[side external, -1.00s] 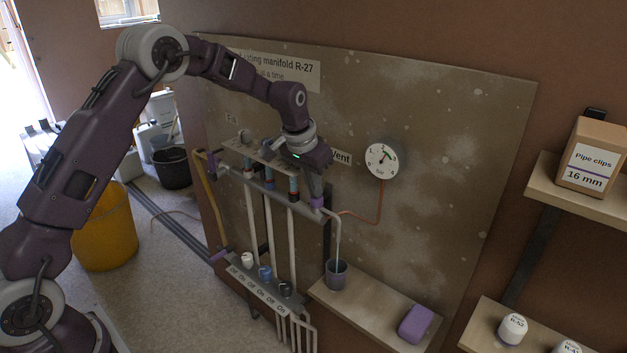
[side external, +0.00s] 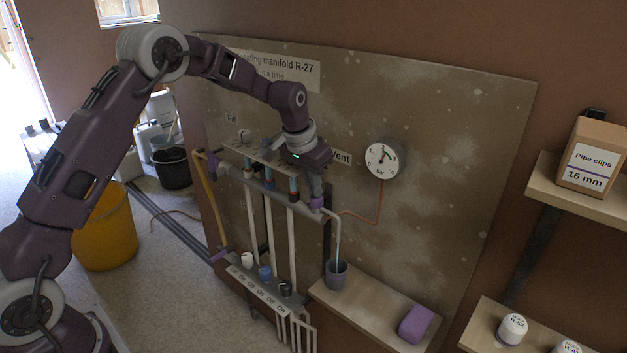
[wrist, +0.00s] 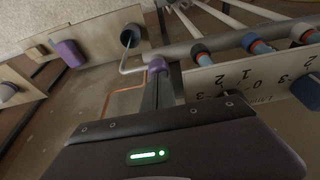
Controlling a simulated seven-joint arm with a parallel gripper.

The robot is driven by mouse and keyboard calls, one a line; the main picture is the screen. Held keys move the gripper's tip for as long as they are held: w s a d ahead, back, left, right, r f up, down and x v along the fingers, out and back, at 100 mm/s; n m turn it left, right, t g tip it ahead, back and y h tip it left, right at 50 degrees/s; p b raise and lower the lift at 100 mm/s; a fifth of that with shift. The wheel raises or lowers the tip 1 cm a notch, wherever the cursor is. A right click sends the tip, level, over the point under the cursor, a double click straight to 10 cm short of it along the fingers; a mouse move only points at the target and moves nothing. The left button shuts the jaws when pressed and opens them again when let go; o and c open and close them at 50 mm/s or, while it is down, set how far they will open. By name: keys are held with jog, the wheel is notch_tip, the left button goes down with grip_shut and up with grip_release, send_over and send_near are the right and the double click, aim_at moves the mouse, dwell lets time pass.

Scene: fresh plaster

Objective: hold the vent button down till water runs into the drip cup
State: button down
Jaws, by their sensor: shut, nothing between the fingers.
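My gripper (side external: 316,195) is shut and empty, pointing down at the right end of the manifold (side external: 258,181). Its fingertips (wrist: 157,77) meet or nearly meet the purple vent fitting (wrist: 157,65), which also shows in the side view (side external: 317,204). The button itself is hidden under the fingertips, so I cannot tell how far down it is. A pale spout (side external: 337,232) bends from this end down to the grey drip cup (side external: 337,275) on a ledge. The cup's dark mouth shows in the wrist view (wrist: 130,37).
A round pressure gauge (side external: 384,158) hangs right of the "Vent" label (side external: 341,158). Several pipes with valve knobs stand left of my gripper. A purple block (side external: 415,323) lies on the ledge (side external: 370,317) right of the cup. Shelves stand at the far right.

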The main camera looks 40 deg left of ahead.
jog(key=shift+s+a+f, duration=0.1)
jog(key=shift+s+f, duration=0.2)
jog(key=shift+f, duration=0.15)
jog(key=r, duration=0.4)
jog(key=shift+w, duration=0.2)
jog(key=v, duration=1.1)
jog(key=shift+w, duration=0.3)
